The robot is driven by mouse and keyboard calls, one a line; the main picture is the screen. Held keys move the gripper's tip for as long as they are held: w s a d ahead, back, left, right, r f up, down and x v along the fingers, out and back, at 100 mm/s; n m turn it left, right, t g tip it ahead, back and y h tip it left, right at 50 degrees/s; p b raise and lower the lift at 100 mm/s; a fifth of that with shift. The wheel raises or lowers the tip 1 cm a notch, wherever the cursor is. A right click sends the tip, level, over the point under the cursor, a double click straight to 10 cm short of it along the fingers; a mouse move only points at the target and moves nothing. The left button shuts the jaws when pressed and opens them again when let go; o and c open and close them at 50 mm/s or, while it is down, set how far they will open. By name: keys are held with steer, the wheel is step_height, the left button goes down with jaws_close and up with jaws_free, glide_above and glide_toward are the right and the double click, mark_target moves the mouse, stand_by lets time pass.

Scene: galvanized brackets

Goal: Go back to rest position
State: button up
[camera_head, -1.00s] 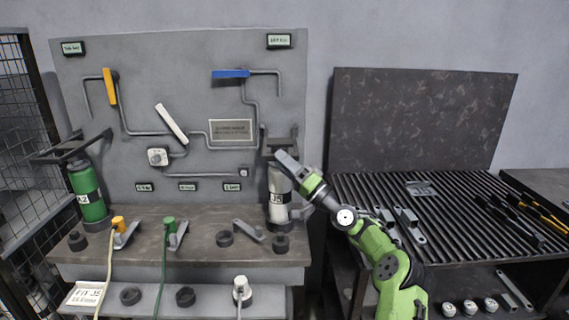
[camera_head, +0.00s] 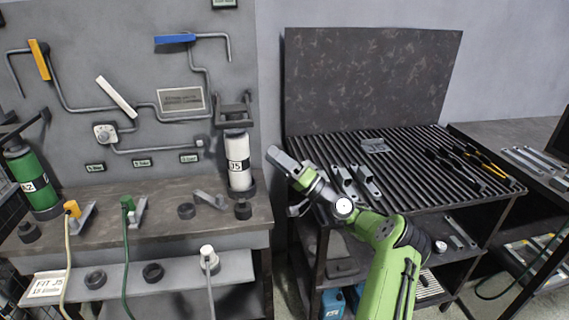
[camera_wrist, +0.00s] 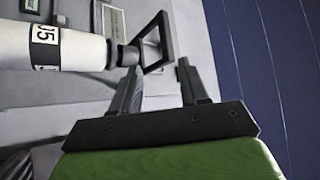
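My gripper (camera_head: 275,155) is at the end of my green arm, in front of the gap between the left bench and the slatted table. It points up and left, just right of the white bottle marked J5 (camera_head: 239,165), apart from it. In the wrist view my gripper (camera_wrist: 158,80) has its two dark fingers spread with nothing between them. The white bottle (camera_wrist: 75,48) lies beyond the fingers at upper left there, with its dark bracket (camera_wrist: 153,42) behind the fingertips. The bottle stands upright on the bench in the head view.
The left bench (camera_head: 160,215) carries a green bottle (camera_head: 33,182), plugs and dark rings below a pipe panel (camera_head: 85,130). The slatted table (camera_head: 405,180) at right holds metal brackets (camera_head: 355,180) and tools. Blue containers (camera_head: 333,303) sit below it.

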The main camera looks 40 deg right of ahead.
steer(key=v, duration=0.3)
steer(key=shift+s+f, duration=0.15)
steer(key=shift+s, duration=0.05)
steer(key=w+a+n+g+y, duration=0.1)
steer(key=w+a+n+g, duration=0.1)
steer(key=a+g, duration=0.3)
steer(key=w+a+n+g+y, duration=0.1)
steer(key=w+a+n+g, duration=0.1)
steer(key=a, duration=0.6)
steer(key=s+a+f+n+g+h, duration=0.2)
steer(key=s+a+g+h, duration=0.15)
steer(key=a, duration=0.45)
steer(key=s+a+f+n+g+h, duration=0.25)
steer(key=s+a+g, duration=0.2)
steer(key=a, duration=0.45)
steer(key=s+d+r+m+h, duration=0.15)
steer(key=s+h, duration=0.25)
steer(key=s, duration=0.9)
steer(key=s+d+m+h, duration=0.2)
steer(key=s+d+h, duration=0.15)
steer(key=s, duration=0.95)
step_height(320, 180, up, 14)
steer(key=p, duration=1.3)
steer(key=shift+w+r+p, duration=0.2)
steer(key=shift+w+p, duration=0.05)
steer(key=shift+p, duration=0.15)
